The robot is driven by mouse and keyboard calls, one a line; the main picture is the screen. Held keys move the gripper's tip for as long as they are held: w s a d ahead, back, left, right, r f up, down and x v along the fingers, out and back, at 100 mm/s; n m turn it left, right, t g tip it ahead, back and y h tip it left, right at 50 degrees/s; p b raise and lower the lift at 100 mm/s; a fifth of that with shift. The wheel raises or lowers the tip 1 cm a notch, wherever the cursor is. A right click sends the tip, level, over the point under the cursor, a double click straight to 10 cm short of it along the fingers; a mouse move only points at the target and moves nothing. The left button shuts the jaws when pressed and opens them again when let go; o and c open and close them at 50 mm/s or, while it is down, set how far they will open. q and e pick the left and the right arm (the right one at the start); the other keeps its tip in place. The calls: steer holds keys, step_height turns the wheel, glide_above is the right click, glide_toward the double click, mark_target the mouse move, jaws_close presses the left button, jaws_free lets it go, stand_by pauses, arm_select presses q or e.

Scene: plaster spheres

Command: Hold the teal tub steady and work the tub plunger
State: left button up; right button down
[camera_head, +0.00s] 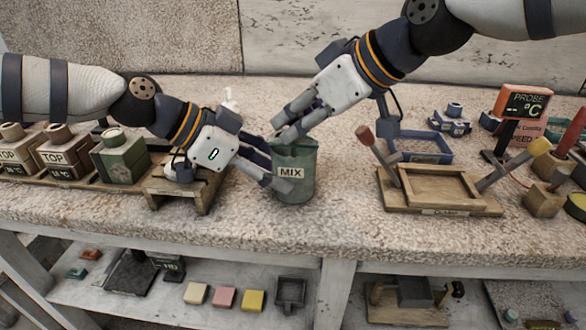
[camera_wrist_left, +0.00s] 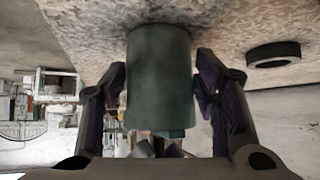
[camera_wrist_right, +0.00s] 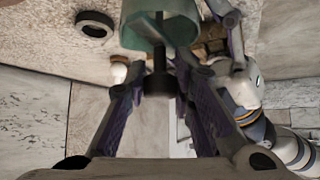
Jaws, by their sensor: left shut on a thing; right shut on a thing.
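The teal tub (camera_head: 306,180), labelled MIX, stands upright on the bench near its front edge. My left gripper (camera_head: 278,168) is shut on the tub's side. In the left wrist view the tub (camera_wrist_left: 160,75) sits between the two fingers (camera_wrist_left: 160,105). My right gripper (camera_head: 282,130) reaches down from above to the tub's mouth. In the right wrist view the dark plunger (camera_wrist_right: 159,80) rises from the tub's open rim (camera_wrist_right: 150,40), and its end is between the right fingers (camera_wrist_right: 160,100). In the head view the plunger is hidden by the right gripper.
A wooden frame (camera_head: 435,207) with two upright handles stands to the right, with a blue tray (camera_head: 424,158) behind it. A probe display (camera_head: 523,102) stands far right. TOP blocks (camera_head: 63,150) and a small wooden stand (camera_head: 172,190) are at left. A dark ring (camera_wrist_left: 273,54) lies near the tub.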

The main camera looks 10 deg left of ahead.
steer(key=shift+f, duration=0.15)
steer(key=c, duration=1.3)
jaws_free()
steer(key=shift+c, duration=0.3)
steer(key=shift+r, duration=3.6)
steer(key=v, duration=1.2)
